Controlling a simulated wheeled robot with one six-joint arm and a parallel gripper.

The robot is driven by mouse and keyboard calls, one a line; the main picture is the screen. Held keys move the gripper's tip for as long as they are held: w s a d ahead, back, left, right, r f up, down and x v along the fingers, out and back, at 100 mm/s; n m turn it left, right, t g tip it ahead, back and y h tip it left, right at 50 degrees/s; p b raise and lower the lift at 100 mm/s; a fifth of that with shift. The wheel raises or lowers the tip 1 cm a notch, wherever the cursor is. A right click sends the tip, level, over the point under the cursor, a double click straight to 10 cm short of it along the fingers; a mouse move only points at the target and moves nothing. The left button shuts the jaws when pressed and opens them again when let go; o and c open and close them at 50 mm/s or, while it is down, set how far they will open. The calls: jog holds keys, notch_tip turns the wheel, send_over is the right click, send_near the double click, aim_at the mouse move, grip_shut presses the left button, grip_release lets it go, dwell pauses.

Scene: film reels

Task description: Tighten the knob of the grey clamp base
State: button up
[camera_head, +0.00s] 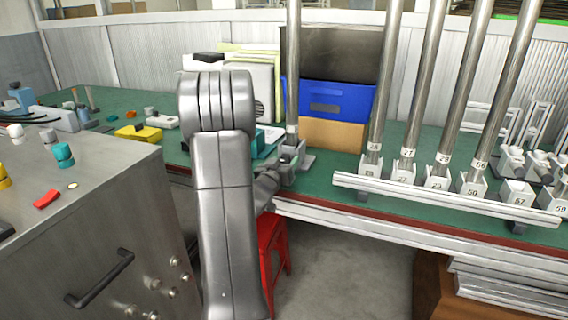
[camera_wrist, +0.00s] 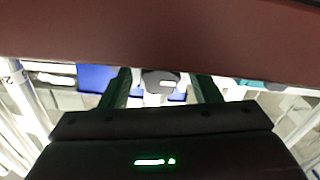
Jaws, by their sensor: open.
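The grey clamp base (camera_head: 305,161) stands on the green table top near its front edge, with an upright steel pole (camera_head: 293,70) rising from it. My gripper (camera_head: 289,158) is at the near-left side of the base, partly behind my own arm. In the wrist view my gripper (camera_wrist: 164,88) is open, with one dark green finger on each side of a dark grey rounded part (camera_wrist: 158,76), which looks like the knob. I see gaps between it and both fingers. The knob is too small to make out in the head view.
A blue bin (camera_head: 345,103) stands behind the base. To the right, several poles stand in numbered white blocks behind a pale rail (camera_head: 440,200). A metal cabinet (camera_head: 100,220) is at the left. A red stool (camera_head: 275,250) stands below the table edge.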

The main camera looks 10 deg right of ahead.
jog(key=c, duration=1)
jog(key=shift+f+m+b, duration=0.1)
jog(key=shift+m+b, duration=0.2)
jog(key=shift+b, duration=0.1)
jog(key=m+b, duration=0.3)
jog(key=shift+f, duration=0.1)
jog(key=shift+m+b, duration=1.3)
jog(key=shift+m, duration=0.7)
jog(key=shift+r, duration=0.2)
jog(key=o, duration=1)
